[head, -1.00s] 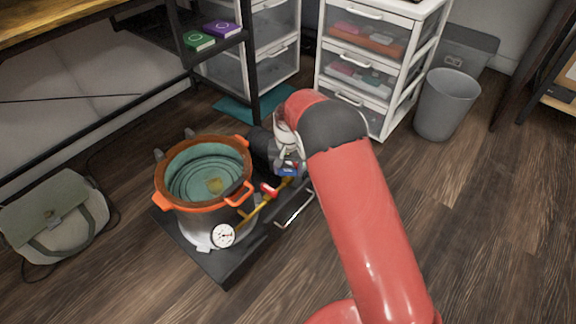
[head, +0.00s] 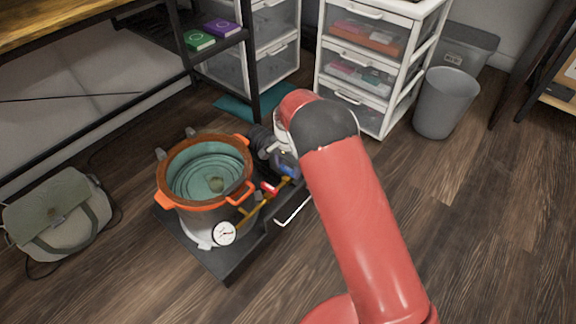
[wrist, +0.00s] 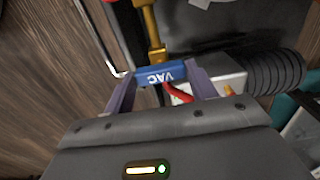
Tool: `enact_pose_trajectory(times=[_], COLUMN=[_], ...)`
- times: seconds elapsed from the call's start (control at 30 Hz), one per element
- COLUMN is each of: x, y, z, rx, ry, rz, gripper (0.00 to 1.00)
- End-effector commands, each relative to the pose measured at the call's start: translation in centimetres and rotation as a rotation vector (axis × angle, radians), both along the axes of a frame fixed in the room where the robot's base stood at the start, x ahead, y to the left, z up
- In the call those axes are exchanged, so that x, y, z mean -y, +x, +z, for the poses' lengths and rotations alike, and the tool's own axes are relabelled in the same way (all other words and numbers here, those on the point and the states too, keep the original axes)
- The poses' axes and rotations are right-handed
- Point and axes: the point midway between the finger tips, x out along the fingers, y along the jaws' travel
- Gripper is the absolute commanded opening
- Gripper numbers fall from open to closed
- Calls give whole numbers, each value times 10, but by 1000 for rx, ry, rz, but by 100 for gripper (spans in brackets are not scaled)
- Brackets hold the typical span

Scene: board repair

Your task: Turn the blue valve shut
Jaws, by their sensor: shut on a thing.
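The blue valve handle (wrist: 160,74), lettered VAC, lies crosswise between my gripper's fingers in the wrist view. It sits at the end of a brass pipe (wrist: 150,22). My gripper (wrist: 161,82) is shut on the handle, one finger at each end. In the head view, my gripper (head: 284,163) is low beside the pot, and my arm hides much of the valve. A steel pot (head: 217,223) with an orange rim has a white gauge (head: 224,233) at its front. A red valve handle (head: 270,187) is on the brass pipe nearby.
The pot stands on a dark base (head: 225,268). A metal bar handle (wrist: 97,45) is at left. A drawer unit (head: 385,75) and grey bin (head: 445,103) stand behind.

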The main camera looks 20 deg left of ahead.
Motion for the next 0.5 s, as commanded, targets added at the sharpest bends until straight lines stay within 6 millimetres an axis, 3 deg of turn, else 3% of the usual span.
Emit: enact_pose_trajectory(times=[0.47, 0.5], x=[0, 0], y=[0, 0], z=[1, 1], rx=[0, 0], ry=[1, 1], rz=[-15, -15], gripper=[34, 60])
